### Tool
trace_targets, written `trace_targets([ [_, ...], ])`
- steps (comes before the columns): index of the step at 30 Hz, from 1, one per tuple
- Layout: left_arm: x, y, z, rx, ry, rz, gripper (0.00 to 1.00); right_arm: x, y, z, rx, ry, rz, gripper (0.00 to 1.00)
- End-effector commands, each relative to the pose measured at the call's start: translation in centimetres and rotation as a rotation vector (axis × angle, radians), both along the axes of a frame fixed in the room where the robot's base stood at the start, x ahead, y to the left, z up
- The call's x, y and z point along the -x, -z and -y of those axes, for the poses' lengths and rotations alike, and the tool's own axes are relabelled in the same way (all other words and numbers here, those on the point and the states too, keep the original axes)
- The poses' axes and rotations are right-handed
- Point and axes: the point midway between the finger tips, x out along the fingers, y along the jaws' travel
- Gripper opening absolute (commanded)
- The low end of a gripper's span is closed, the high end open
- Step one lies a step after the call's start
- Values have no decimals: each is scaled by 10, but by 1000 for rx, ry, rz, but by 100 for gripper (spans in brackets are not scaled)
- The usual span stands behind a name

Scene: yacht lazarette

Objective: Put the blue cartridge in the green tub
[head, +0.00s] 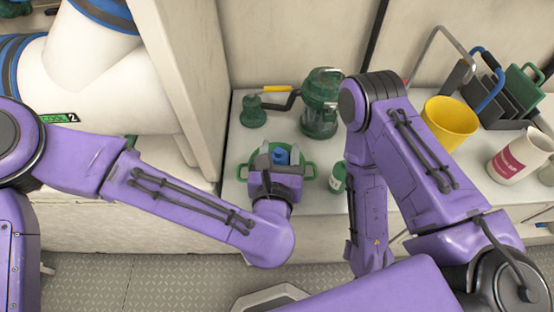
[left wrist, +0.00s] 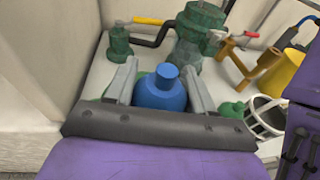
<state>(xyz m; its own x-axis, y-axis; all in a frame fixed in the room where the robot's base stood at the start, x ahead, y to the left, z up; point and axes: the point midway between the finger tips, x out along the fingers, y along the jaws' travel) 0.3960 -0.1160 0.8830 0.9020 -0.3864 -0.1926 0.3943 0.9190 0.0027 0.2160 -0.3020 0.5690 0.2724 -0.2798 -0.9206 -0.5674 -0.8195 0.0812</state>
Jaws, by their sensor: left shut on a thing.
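The blue cartridge (head: 281,156) stands between the fingers of my left gripper (head: 278,158), which is shut on it. In the left wrist view the blue cartridge (left wrist: 160,90) shows its rounded shoulder and narrow neck between the two grey fingers (left wrist: 160,88). The green tub (head: 309,170) lies around and under the gripper in the head view; its rim and side handles show. The gripper hides most of the tub's inside, so I cannot tell how high the cartridge is over its floor. My right arm is in view, but its gripper is not.
A dark green pump or strainer (head: 320,105) with a yellow-handled valve (head: 277,89) stands behind the tub. A green bottle (head: 338,178) stands right of it. A yellow bucket (head: 450,124), a white mug (head: 519,156) and a grey rack (head: 490,98) are at the right.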

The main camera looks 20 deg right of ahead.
Motion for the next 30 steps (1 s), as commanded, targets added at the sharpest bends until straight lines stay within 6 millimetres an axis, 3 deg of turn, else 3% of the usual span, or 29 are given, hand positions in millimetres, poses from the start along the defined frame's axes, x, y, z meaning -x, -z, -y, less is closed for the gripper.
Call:
trace_targets([
  [10, -1, 49, 0, -1, -1, 0, 0, -1, 1, 0, 0, 0, 1, 38],
  [30, 0, 65, 1, -5, 2, -4, 0, -1, 15, 0, 0, 0, 1, 38],
])
